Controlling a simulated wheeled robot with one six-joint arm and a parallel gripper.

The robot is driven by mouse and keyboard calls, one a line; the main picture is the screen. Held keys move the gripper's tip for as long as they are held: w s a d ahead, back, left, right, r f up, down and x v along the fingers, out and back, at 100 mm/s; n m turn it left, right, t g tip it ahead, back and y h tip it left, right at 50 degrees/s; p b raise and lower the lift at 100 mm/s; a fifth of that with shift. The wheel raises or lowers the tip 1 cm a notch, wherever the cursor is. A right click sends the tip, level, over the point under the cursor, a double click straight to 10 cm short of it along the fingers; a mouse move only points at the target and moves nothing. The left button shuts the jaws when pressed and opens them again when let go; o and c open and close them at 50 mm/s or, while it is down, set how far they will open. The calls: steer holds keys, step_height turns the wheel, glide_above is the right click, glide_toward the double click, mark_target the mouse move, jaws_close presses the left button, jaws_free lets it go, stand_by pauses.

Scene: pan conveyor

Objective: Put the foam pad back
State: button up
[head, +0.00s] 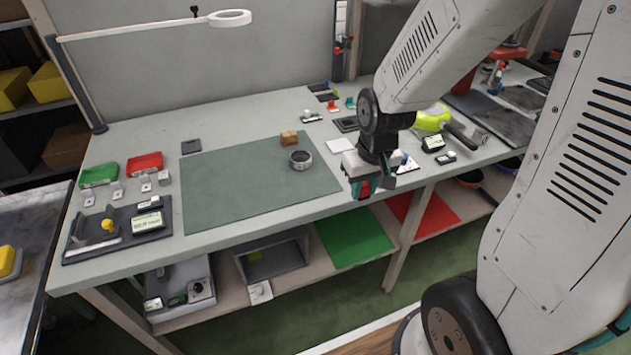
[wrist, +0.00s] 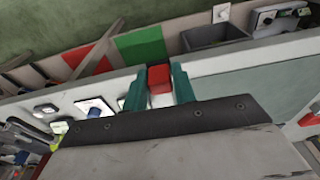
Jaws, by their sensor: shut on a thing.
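My gripper (wrist: 160,88) has teal fingers and is shut on a small red block (wrist: 160,99), which looks like the foam pad. In the head view my gripper (head: 364,188) hangs at the front edge of the workbench (head: 240,233), right of the green mat (head: 235,195). The red block is mostly hidden there by the fingers and wrist. In the wrist view it sits between the fingertips, seen over the bench's front edge. I cannot tell its exact height above the bench.
A ring (head: 301,160) and a brown block (head: 289,138) stand on the mat. Red (head: 145,163) and green (head: 98,175) trays are at the left. A white square (head: 340,146) lies behind my gripper. Small devices and tools crowd the right. The mat's left half is clear.

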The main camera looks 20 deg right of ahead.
steer(key=shift+s+a+f, duration=0.1)
steer(key=shift+s+f, duration=0.05)
steer(key=shift+s, duration=0.1)
glide_above(316, 182)
steer(key=shift+s+f, duration=0.25)
steer(key=shift+f, duration=0.5)
steer(key=shift+w+f, duration=0.1)
steer(key=shift+f, duration=1.65)
steer(key=shift+f, duration=0.1)
steer(key=o, duration=0.9)
